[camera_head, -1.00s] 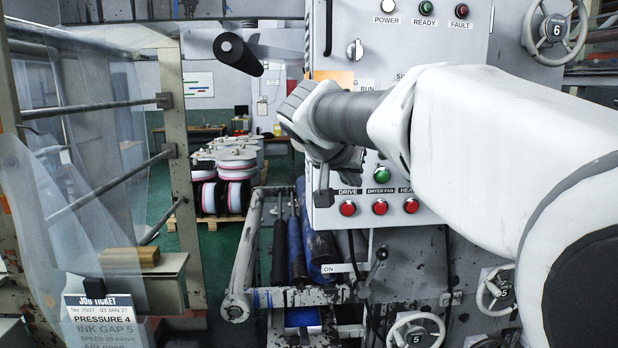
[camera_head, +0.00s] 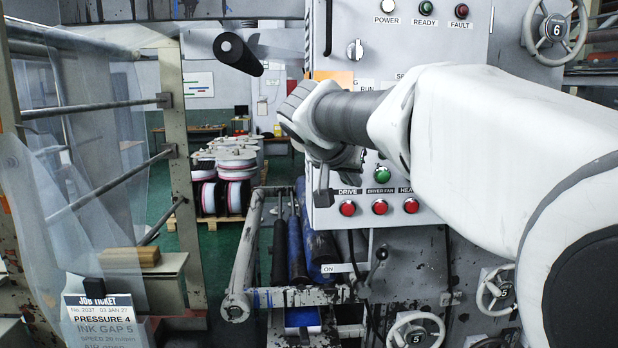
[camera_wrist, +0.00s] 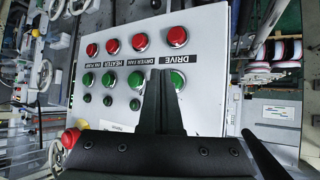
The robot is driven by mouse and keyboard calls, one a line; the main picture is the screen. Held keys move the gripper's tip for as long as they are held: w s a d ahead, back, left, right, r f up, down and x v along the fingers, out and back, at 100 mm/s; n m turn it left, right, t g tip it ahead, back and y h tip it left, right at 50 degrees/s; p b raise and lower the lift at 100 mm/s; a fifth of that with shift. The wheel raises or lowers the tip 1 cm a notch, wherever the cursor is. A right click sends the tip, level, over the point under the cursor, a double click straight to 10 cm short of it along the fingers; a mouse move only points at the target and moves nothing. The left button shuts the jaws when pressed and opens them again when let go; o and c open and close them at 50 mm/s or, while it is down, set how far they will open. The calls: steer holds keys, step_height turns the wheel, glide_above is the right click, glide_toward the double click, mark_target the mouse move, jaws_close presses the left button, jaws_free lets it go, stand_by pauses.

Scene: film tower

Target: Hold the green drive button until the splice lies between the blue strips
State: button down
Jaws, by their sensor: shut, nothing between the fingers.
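The green drive button (camera_wrist: 178,80) sits under the red button labelled DRIVE on the grey panel, at the end of the green row in the wrist view. My gripper (camera_wrist: 158,76) is shut and empty, with its dark fingertips beside or over that button; I cannot tell if they touch or press it. In the head view my gripper (camera_head: 323,196) is at the panel's left side and hides the green drive button. Clear film (camera_head: 75,170) hangs at the left. I cannot make out the splice or surely identify the blue strips.
Other green buttons (camera_wrist: 125,78) and red buttons (camera_wrist: 115,46) are close by on the panel, with a red mushroom button (camera_wrist: 71,138) at its lower left. Rollers (camera_head: 297,240) and a metal frame stand below. Handwheels (camera_head: 415,330) are at lower right.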

steer(key=shift+w, duration=0.15)
steer(key=shift+w, duration=0.3)
